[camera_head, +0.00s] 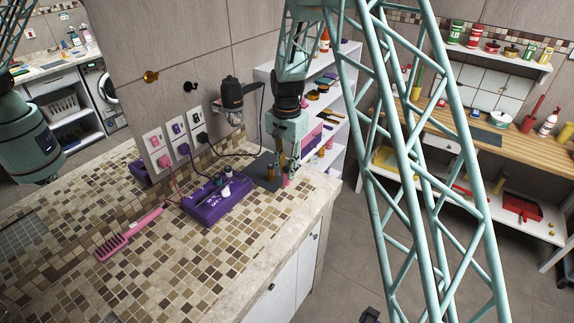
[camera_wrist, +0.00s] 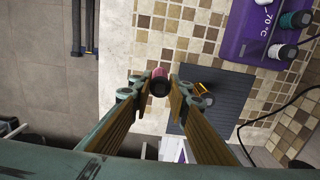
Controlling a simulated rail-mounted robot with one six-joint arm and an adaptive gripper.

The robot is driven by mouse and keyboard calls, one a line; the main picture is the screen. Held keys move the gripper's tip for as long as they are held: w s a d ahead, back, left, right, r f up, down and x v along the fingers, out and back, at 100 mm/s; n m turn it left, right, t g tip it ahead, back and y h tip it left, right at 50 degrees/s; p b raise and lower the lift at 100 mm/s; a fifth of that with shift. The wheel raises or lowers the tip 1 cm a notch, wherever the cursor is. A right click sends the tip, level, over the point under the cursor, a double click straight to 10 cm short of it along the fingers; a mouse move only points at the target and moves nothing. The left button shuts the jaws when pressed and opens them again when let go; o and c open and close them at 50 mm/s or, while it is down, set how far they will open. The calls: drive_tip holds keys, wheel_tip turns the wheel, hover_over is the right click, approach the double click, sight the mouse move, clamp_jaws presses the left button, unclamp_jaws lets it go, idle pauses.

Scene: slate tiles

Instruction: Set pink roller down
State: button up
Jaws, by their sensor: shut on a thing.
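My gripper (camera_wrist: 162,80) is shut on the pink roller (camera_wrist: 159,84), which sits between the two brown finger pads. In the head view, my gripper (camera_head: 283,166) points down over the right end of the tiled counter (camera_head: 180,262). The pink roller (camera_head: 285,181) shows small below the fingertips, beside the dark grey mat (camera_head: 260,165). I cannot tell whether the roller touches the tiles. In the wrist view, the mat (camera_wrist: 232,98) lies just right of the roller, with a small gold-coloured object (camera_wrist: 207,88) on it.
A pink comb-like brush (camera_head: 128,234) lies farther left. A dark device (camera_head: 232,95) hangs on the wall, and cords run behind the tray. Bare tiles lie along the counter's front.

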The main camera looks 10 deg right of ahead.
drive_tip(key=shift+d, duration=0.6)
drive_tip(key=shift+w, duration=0.1)
drive_tip(key=w+d+f+p, duration=0.1)
drive_tip(key=w, duration=1.5)
drive_tip(key=shift+d+f+p, duration=0.25)
drive_tip(key=shift+f+p, duration=0.05)
drive_tip(key=shift+p, duration=0.05)
drive_tip(key=shift+s, duration=0.1)
drive_tip(key=shift+f, duration=1.75)
drive_tip(key=shift+f, duration=0.15)
